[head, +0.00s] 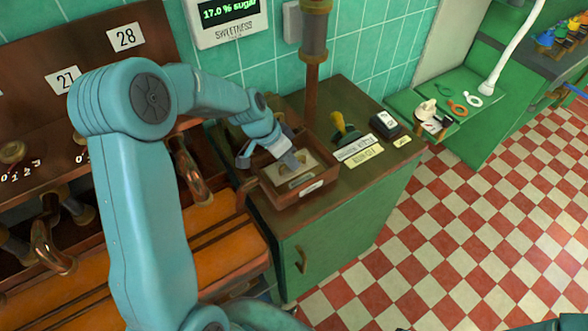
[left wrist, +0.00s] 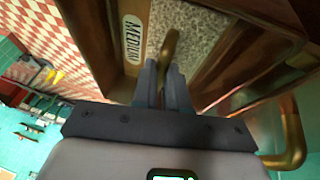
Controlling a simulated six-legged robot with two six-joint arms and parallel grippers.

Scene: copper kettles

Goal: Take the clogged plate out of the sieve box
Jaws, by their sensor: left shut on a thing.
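The sieve box (head: 283,203) is a brown wooden box with a pale label on its front, on the green cabinet's top. In the left wrist view its wall carries the label "MEDIUM" (left wrist: 133,38). The speckled grey plate (left wrist: 192,24) lies within the box's frame; its surface looks grainy. It also shows inside the box in the head view (head: 310,162). My left gripper (head: 291,160) reaches down into the box from the left. Its fingers (left wrist: 165,78) are shut on the plate's curved brass handle (left wrist: 170,46). My right gripper is out of view.
A brown pipe (head: 312,90) rises behind the box. A yellow-handled tool (head: 340,125), label cards (head: 364,156) and a small dark-and-white device (head: 384,124) stand to its right. Copper pipes (head: 190,168) are at the left. The checkered floor at right is clear.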

